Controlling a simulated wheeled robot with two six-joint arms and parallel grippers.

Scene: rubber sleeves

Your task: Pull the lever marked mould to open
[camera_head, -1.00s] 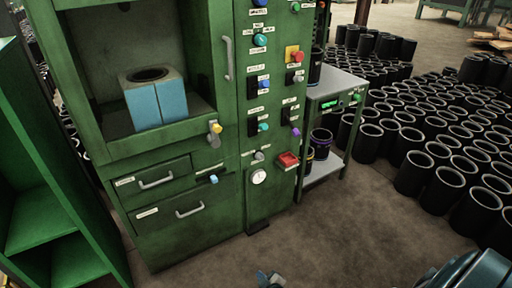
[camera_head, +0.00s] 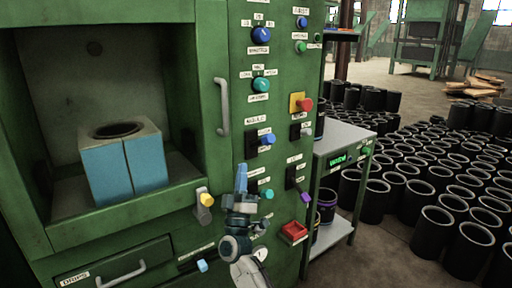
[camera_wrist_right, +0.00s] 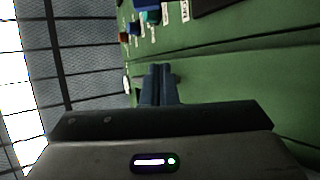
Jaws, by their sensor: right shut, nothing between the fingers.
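The green machine's panel (camera_head: 228,150) carries several small levers with white labels too small to read surely, so I cannot tell which one is marked mould. A blue-tipped lever (camera_head: 267,139), a teal-tipped lever (camera_head: 267,194), a grey-tipped lever (camera_head: 306,131) and a purple-tipped lever (camera_head: 305,197) stand on it. A yellow-tipped lever (camera_head: 205,199) sits at the chamber's lower right corner. My right gripper (camera_head: 241,172) is shut and empty, in front of the panel, its fingers pointing up, left of the teal-tipped lever. Its fingers also show in the right wrist view (camera_wrist_right: 158,82). My left gripper is out of view.
A blue two-part block (camera_head: 125,170), its halves together, stands in the open chamber. A red emergency button (camera_head: 305,105), knobs and a grey handle (camera_head: 222,107) are nearby. A grey side table (camera_head: 345,138) and many black sleeves (camera_head: 435,228) stand to the right.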

